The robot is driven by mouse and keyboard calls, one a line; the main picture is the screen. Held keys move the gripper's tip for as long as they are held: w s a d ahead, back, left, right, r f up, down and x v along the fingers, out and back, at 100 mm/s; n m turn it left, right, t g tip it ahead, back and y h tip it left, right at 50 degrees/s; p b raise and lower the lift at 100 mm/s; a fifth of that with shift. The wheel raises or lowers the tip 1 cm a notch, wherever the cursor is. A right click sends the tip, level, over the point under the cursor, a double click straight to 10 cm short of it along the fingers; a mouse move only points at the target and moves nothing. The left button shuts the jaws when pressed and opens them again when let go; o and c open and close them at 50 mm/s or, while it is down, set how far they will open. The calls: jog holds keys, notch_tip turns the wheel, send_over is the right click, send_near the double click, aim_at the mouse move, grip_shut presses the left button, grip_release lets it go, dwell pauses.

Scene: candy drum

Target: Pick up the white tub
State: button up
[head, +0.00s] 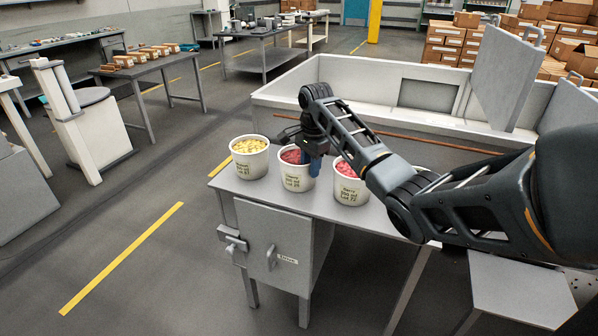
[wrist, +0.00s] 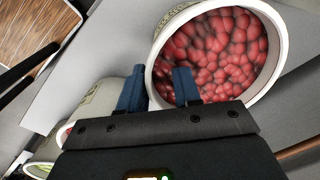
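Several white tubs of candy stand in a row on a grey table. The left tub (head: 249,163) holds yellow candy. The middle tub (head: 297,180) holds red candy, and the right tub (head: 349,191) also holds red candy. My gripper (head: 314,165) is low at the right side of the middle tub. In the wrist view a red-candy tub (wrist: 275,75), apparently the middle one, fills the upper right. My gripper (wrist: 160,88) has one blue finger over the candy and one outside the rim, with a visible gap between them. I cannot tell whether either touches the wall.
The table (head: 228,187) has a latched cabinet door (head: 275,250) below its front. A white-walled bin (head: 290,84) and a brown rod (head: 440,143) lie behind the tubs. My arm hides the table's right part. Another tub (wrist: 40,170) shows at the wrist view's lower left.

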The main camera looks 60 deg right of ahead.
jog(key=shift+f, duration=0.35)
jog(key=shift+c, duration=0.2)
grip_shut()
jog(key=shift+r, duration=0.1)
dwell(0.9)
